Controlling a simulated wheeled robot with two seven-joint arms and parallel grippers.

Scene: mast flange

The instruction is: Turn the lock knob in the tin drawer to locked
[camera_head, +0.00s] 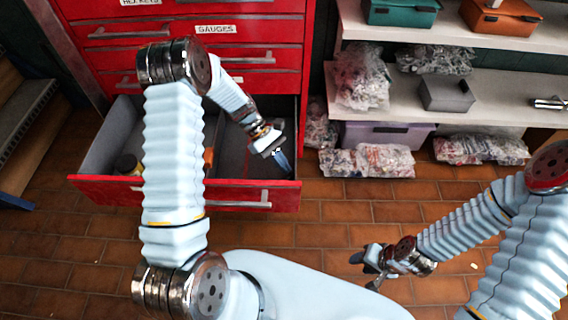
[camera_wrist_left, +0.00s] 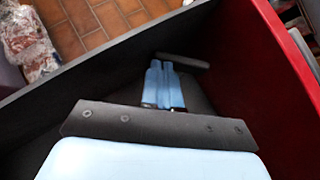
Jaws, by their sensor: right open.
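The open bottom drawer (camera_head: 120,190) of the red cabinet has a red front and dark inside. My left gripper (camera_head: 283,160) reaches down into its right end. No locked or unlocked marking is readable. My right gripper (camera_head: 368,262) is open and empty above the floor.
Closed red drawers (camera_head: 235,55) rise above the open one, one labelled GAUGES. A yellow-topped round item (camera_head: 128,163) and an orange item (camera_head: 208,158) lie in the drawer's left part. Shelves (camera_head: 500,90) with bags and boxes stand right.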

